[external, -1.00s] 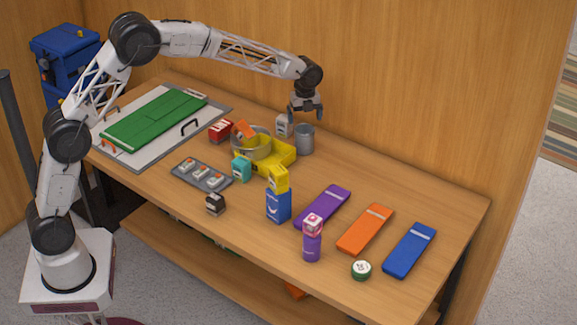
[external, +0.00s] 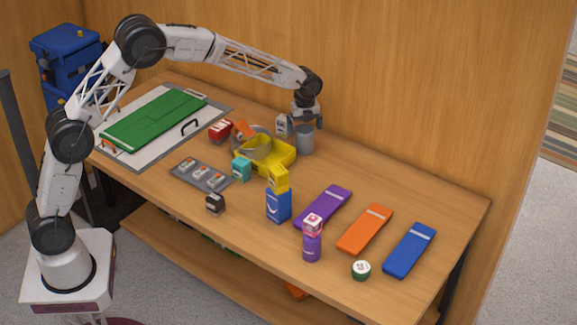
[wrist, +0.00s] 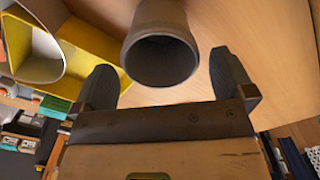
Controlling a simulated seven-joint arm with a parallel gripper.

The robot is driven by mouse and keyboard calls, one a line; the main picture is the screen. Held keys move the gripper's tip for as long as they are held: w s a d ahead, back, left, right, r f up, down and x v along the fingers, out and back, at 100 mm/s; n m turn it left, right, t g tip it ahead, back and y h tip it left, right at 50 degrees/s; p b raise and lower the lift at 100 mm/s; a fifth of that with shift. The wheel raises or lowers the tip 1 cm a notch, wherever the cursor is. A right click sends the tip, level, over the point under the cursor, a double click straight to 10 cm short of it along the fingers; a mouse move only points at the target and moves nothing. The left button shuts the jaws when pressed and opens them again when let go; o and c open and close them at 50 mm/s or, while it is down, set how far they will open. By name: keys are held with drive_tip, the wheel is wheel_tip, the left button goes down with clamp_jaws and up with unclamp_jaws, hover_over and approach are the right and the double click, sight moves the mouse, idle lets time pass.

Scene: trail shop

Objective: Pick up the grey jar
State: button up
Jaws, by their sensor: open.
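The grey jar (external: 305,141) stands upright on the wooden table near the back wall. In the wrist view the jar (wrist: 160,50) shows its dark round open mouth, centred just beyond and between my fingertips. My gripper (external: 306,122) is open and points down over the jar, its fingers on either side of the top. The gripper (wrist: 172,82) also shows in the wrist view with both fingers spread and nothing held. I cannot tell whether a finger touches the jar.
The wooden wall (external: 400,90) rises close behind. The table (external: 400,180) is clear to the jar's right.

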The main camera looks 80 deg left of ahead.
drive_tip(key=shift+f, duration=1.85)
drive_tip(key=c, duration=1)
drive_tip(key=shift+r, duration=0.1)
drive_tip(key=shift+r, duration=4.95)
